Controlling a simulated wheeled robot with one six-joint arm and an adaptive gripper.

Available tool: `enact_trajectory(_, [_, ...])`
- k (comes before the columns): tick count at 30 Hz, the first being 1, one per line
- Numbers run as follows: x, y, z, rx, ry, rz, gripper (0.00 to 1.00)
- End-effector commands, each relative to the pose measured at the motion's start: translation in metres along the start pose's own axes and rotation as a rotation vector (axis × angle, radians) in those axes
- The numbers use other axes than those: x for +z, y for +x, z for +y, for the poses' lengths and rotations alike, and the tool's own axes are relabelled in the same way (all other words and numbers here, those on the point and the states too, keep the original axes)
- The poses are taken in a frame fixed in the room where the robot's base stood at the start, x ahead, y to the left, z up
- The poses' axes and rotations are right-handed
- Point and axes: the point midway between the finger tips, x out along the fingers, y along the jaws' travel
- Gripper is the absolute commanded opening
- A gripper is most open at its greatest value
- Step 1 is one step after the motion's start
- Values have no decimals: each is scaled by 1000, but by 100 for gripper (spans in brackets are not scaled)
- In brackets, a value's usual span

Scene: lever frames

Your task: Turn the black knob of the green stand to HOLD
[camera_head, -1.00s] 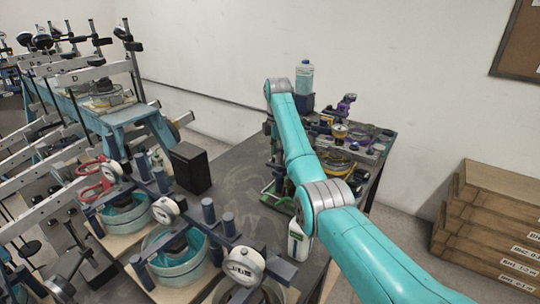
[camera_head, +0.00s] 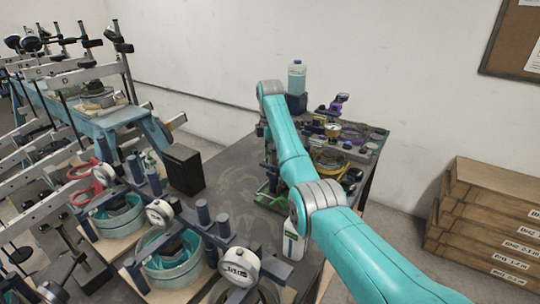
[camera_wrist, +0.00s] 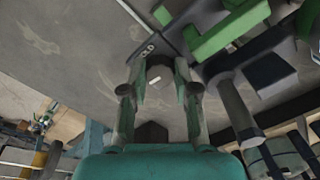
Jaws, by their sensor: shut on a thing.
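The green stand (camera_head: 270,190) is on the grey table, left of my arm in the head view, partly hidden by it. Green parts, probably of this stand (camera_wrist: 215,32), show at upper right in the wrist view. My gripper (camera_wrist: 162,65) is in the wrist view, its two fingers reaching up the picture to a dark part (camera_wrist: 180,42) beside the green pieces. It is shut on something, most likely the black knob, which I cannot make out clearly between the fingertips. The HOLD mark cannot be read.
A black box (camera_head: 185,170) stands on the table to the left. A white bottle (camera_head: 293,240) stands close to my arm. Gauge frames (camera_head: 165,260) fill the front left. A clear bottle (camera_head: 297,77) and small fittings crowd the back right. Some bare table (camera_head: 235,165) lies between.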

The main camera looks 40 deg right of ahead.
Motion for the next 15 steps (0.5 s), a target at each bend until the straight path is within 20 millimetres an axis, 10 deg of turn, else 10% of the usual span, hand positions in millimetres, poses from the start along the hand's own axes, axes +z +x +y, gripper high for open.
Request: enact_trajectory(15, [0,0,0,1,442,0,0])
